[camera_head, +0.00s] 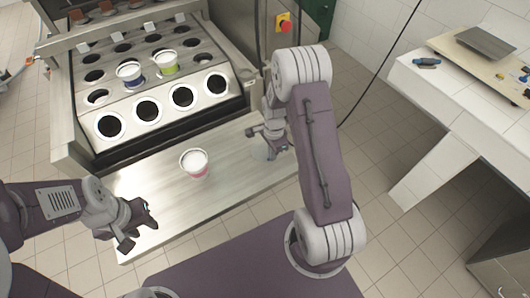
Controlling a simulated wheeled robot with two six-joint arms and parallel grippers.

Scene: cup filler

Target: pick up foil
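I cannot clearly make out a foil; a pale, round patch (262,151) lies on the steel shelf (225,195) under my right gripper and may be one. My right gripper (261,142) is low over the right part of the shelf, its fingers apart, with nothing visible between them. A white cup with a pink base (195,164) stands upright on the shelf between the two grippers, apart from both.
Behind the shelf is a steel cup plate (165,124) with rows of round holes. A cup with a blue base (130,74) and a cup with a green base (165,63) sit in it. A white bench (455,105) stands at the right, with tiled floor between.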

